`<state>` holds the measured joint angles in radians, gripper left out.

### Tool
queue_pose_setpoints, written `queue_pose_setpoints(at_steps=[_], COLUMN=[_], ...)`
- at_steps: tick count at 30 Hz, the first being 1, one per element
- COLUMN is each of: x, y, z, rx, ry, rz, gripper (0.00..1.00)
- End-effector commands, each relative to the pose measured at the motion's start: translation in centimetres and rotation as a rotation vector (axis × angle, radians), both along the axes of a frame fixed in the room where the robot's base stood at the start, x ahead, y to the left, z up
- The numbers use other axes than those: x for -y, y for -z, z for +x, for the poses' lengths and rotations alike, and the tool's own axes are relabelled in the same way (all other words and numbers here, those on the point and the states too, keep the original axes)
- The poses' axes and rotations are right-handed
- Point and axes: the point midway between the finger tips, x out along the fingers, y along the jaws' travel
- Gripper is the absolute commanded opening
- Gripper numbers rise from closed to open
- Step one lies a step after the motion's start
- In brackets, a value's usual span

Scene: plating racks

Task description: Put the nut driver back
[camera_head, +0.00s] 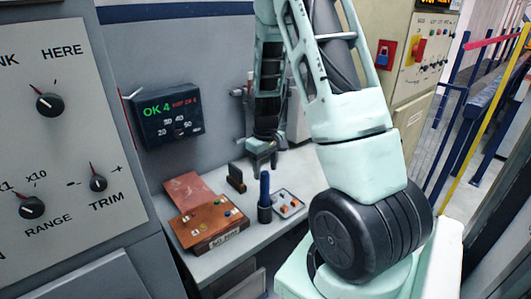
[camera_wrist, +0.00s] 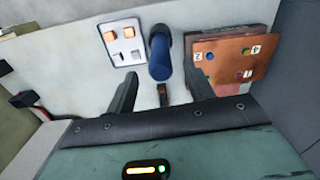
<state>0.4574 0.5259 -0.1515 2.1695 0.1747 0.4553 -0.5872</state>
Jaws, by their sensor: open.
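A blue-handled tool (camera_head: 264,186), which looks like the nut driver, stands upright on the bench with a dark lower part that may be a cup or holder. In the wrist view its blue handle (camera_wrist: 160,58) shows just beyond the fingertips, between their lines. My gripper (camera_head: 262,160) points down over the bench, behind the tool in the head view. Its fingers (camera_wrist: 163,88) are apart with nothing held between them. A small dark block (camera_head: 236,179) stands left of the gripper. A small brown and dark piece (camera_wrist: 162,94) shows between the fingers in the wrist view.
A brown board (camera_head: 208,228) with coloured studs lies left of the tool, beside a reddish plate (camera_head: 188,191). A light plate (camera_head: 288,202) with orange squares lies to the right. The bench (camera_head: 300,165) is bare at the right back.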

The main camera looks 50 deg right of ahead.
Motion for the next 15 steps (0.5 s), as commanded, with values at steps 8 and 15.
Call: queue_pose_setpoints(at_steps=[8,15], x=[0.0,0.0], y=[-4.9,-7.1], z=[0.1,0.0], rx=[0.005,0.000], ry=[-0.002,-0.002], rz=[-0.003,0.000], gripper=[0.53,0.53])
